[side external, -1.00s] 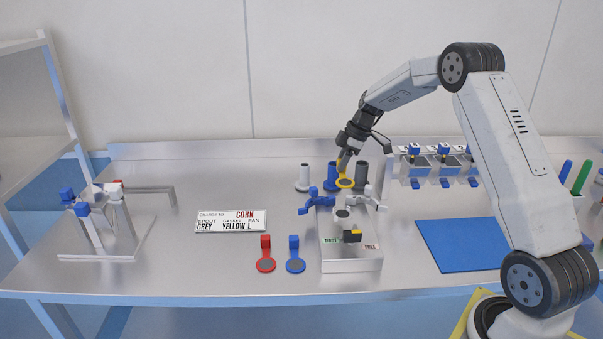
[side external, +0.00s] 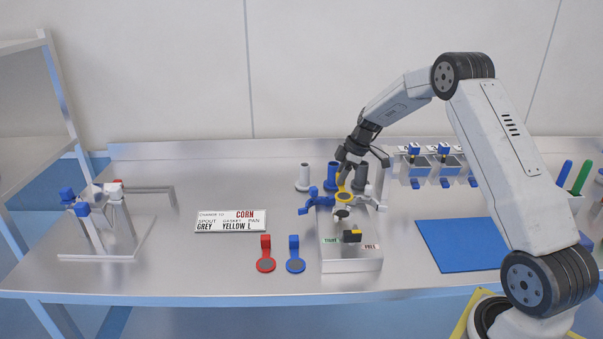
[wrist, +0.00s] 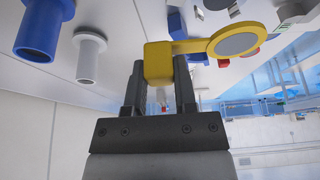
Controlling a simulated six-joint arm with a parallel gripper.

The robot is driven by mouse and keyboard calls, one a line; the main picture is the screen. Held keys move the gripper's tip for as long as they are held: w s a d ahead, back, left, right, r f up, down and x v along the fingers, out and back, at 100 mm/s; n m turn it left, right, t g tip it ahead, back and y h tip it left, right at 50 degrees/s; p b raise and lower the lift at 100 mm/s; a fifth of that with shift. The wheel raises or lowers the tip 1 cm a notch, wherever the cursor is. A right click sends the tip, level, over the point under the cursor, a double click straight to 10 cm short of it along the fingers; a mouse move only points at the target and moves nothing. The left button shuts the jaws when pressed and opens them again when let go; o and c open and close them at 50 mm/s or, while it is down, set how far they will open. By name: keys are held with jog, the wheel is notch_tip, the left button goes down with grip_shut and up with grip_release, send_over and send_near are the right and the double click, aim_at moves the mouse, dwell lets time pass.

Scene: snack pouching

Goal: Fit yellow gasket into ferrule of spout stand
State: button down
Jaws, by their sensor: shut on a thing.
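The yellow gasket (side external: 343,198) is a flat ring with a grey centre and a block-like tab. My gripper (side external: 345,180) is shut on its tab. In the wrist view the tab (wrist: 158,62) sits between both fingers (wrist: 160,85), and the ring (wrist: 236,42) sticks out to the right. In the side view the ring hangs just behind and above the small pale fitting (side external: 342,214) on the spout stand (side external: 350,262); I cannot tell whether they touch. The gasket and my gripper partly hide the back of the stand.
A blue clamp-like part (side external: 315,201) is left of the gasket. White (side external: 303,177), blue (side external: 331,172) and grey (side external: 362,172) spouts stand behind. Red (side external: 266,256) and blue (side external: 295,258) gaskets lie in front left. A sign (side external: 231,221) lies further left; a blue mat (side external: 460,245) is right.

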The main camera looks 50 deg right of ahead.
jog(key=shift+f, duration=1.65)
jog(key=shift+f, duration=0.95)
jog(key=shift+c, duration=1.7)
grip_release()
jog(key=v, duration=0.7)
jog(key=shift+r, duration=0.3)
jog(key=shift+s, duration=0.1)
